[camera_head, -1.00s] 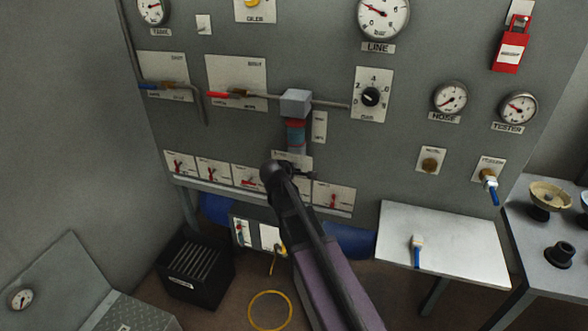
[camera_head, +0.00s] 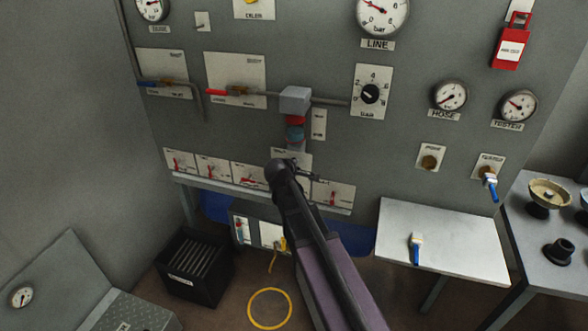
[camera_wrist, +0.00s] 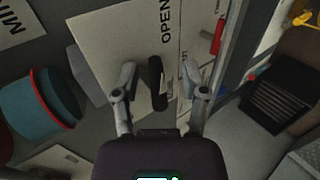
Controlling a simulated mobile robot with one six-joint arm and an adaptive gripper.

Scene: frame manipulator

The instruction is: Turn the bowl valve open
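The bowl valve shows in the wrist view as a black lever handle (camera_wrist: 155,76) in front of a white plate (camera_wrist: 112,42) with the word OPEN. My gripper (camera_wrist: 158,84) is open, with one grey finger on each side of the handle. I see gaps beside the handle and no clear grip on it. The blue bowl with a red band (camera_wrist: 35,105) is at the left of the wrist view. In the head view the bowl (camera_head: 296,132) hangs under a grey block on the panel. My dark wrist hides most of the valve there.
A row of plates with red levers (camera_head: 246,174) runs along the panel's lower edge. A black crate (camera_head: 195,268) and yellow ring (camera_head: 269,308) are on the floor.

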